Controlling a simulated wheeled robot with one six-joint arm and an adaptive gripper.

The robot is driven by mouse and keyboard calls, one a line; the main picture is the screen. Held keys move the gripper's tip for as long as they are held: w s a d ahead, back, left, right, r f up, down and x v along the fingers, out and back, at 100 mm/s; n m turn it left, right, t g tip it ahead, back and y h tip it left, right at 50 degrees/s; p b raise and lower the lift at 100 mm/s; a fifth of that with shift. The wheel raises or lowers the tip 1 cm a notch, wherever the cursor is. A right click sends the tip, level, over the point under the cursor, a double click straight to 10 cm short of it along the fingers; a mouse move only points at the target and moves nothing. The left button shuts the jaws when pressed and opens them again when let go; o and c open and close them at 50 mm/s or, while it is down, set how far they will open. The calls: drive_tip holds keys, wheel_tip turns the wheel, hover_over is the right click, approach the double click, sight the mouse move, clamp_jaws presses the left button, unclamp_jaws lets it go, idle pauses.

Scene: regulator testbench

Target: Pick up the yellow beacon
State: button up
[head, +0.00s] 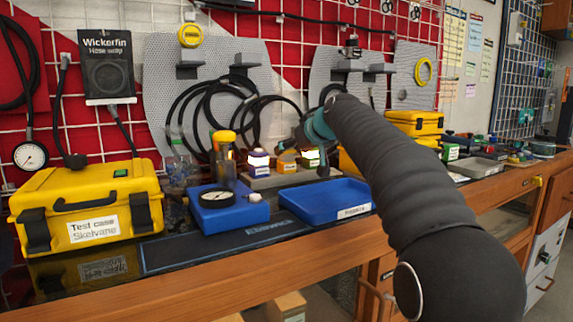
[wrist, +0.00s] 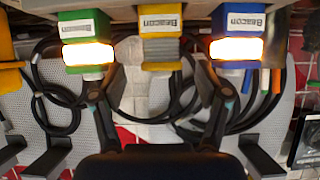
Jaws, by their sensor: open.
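The yellow beacon (wrist: 161,22) is in the middle of a row of three in the wrist view, with a white label and an unlit, dull ribbed section. In the head view the yellow beacon (head: 287,166) stands on a grey base, between the other two. My gripper (wrist: 160,82) is open, its two fingers to either side of the yellow beacon's line and nothing held. In the head view my gripper (head: 308,146) is close to the beacons and partly hides the row. I cannot tell whether a finger touches a beacon.
A lit blue beacon (wrist: 236,22) and a lit green beacon (wrist: 84,28) flank the yellow one closely. Black hoses (head: 215,105) hang behind. A blue tray (head: 325,199) and a blue gauge box (head: 226,213) stand in front. A yellow case (head: 85,209) is at left.

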sight(290, 150)
drive_tip(key=x, duration=0.4)
drive_tip(key=shift+a+f, duration=0.15)
drive_tip(key=shift+f, duration=0.1)
drive_tip(key=c, duration=1.3)
drive_tip(key=shift+r+p, duration=0.2)
drive_tip(key=shift+p, duration=0.1)
